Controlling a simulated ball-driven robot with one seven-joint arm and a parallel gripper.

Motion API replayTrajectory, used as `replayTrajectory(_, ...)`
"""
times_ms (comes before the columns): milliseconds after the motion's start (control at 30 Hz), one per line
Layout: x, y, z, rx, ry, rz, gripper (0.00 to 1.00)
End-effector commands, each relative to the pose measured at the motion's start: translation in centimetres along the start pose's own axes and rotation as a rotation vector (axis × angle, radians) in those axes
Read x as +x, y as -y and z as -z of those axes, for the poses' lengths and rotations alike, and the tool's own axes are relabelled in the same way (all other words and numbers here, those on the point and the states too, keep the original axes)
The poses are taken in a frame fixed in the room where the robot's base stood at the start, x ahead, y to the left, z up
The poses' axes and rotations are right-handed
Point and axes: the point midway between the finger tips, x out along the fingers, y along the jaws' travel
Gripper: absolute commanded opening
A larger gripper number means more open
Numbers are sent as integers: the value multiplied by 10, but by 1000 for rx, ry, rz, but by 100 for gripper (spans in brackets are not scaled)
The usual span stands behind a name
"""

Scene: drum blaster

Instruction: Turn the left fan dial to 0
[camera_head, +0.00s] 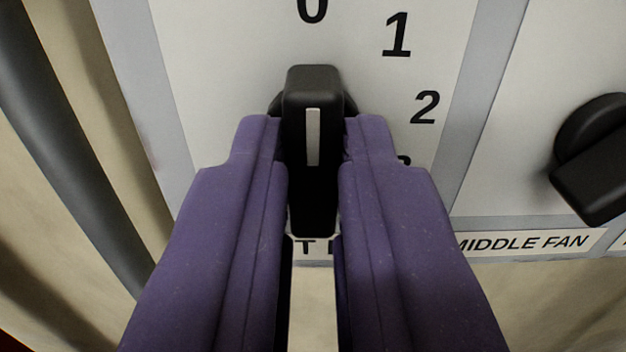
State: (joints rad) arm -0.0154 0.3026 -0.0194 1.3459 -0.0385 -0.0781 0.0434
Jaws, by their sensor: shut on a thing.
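The left fan dial (314,95) is a black knob with a white pointer line, on a white panel in the middle of the head camera view. Its white line stands upright and points toward the printed 0 (312,10) above it. My gripper (314,140) has purple fingers shut on the dial's grip, one on each side. The numbers 1 and 2 show to the right of the dial, and a further number is mostly hidden by the right finger. The label below the dial is mostly covered by my fingers.
The middle fan dial (597,160), a black knob, is at the right edge above its "MIDDLE FAN" label (524,242). A dark grey bar (75,150) runs diagonally along the left, beside the panel.

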Motion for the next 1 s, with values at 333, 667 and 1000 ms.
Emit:
replayTrajectory(333,0,0,-1,-16,3,0,0)
replayTrajectory(667,0,0,-1,-15,2,0,40)
replayTrajectory(1000,-13,0,-1,-15,-1,0,40)
